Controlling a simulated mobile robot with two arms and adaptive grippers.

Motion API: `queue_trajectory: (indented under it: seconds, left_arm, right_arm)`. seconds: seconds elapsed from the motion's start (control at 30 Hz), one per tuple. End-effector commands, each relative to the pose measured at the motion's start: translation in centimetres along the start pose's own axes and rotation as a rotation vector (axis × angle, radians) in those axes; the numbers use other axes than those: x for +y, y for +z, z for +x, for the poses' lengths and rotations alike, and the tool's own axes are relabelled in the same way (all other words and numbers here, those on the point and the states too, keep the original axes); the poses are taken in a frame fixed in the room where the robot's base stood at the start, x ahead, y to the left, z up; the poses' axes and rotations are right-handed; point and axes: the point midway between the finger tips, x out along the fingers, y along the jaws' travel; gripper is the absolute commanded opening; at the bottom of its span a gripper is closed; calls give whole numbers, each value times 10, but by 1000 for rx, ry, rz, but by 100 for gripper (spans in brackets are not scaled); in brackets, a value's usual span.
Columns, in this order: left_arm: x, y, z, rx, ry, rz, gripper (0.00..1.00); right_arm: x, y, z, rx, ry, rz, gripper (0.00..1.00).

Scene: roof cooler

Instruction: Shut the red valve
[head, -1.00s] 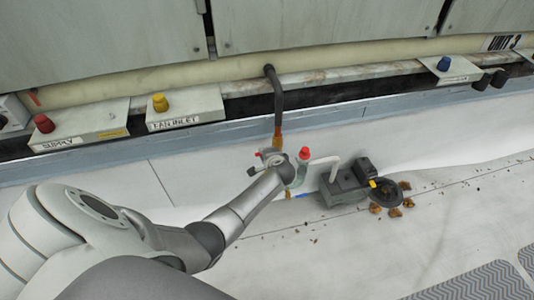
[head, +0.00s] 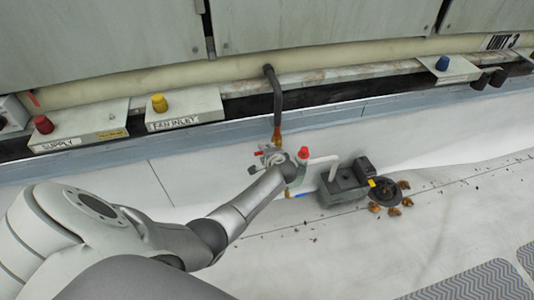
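A red cap or knob (head: 303,153) shows just right of my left arm's wrist, above a pale fitting low by the wall. A smaller red piece (head: 258,153) shows at the left side of my gripper; I cannot tell whether it belongs to the valve. My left gripper (head: 266,160) is at the foot of the dark pipe (head: 277,100), by its copper-coloured end (head: 277,136). The wrist hides most of the fingers and part of the fittings. I cannot tell whether the fingers are open or touching anything. My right gripper is not in view.
A grey pump-like unit (head: 343,187) with a black round part (head: 385,191) and brown leaves (head: 394,211) lies to the right. Boxes with a red knob (head: 43,124), a yellow knob (head: 159,103) and a blue knob (head: 443,63) line the ledge.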

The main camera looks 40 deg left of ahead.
Motion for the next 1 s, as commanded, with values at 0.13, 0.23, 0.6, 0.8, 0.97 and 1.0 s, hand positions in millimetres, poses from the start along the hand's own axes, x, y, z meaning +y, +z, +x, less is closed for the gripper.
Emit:
queue_trajectory:
  seconds: [0.13, 0.23, 0.6, 0.8, 0.97, 1.0]
  left_arm:
    - [0, 1, 0, -1, 1, 0, 35]
    - [1, 1, -2, -1, 1, -1, 35]
    - [1, 0, -43, 2, 1, -2, 35]
    - [1, 0, -76, 2, 1, -2, 35]
    - [1, 0, -100, 2, 1, -2, 35]
    - [1, 0, -104, 1, 2, -1, 35]
  right_arm:
    - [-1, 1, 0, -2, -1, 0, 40]
    - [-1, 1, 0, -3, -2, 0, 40]
    - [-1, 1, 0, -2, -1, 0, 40]
    - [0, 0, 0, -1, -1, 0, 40]
    - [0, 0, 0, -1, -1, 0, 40]
    - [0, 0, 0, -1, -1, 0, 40]
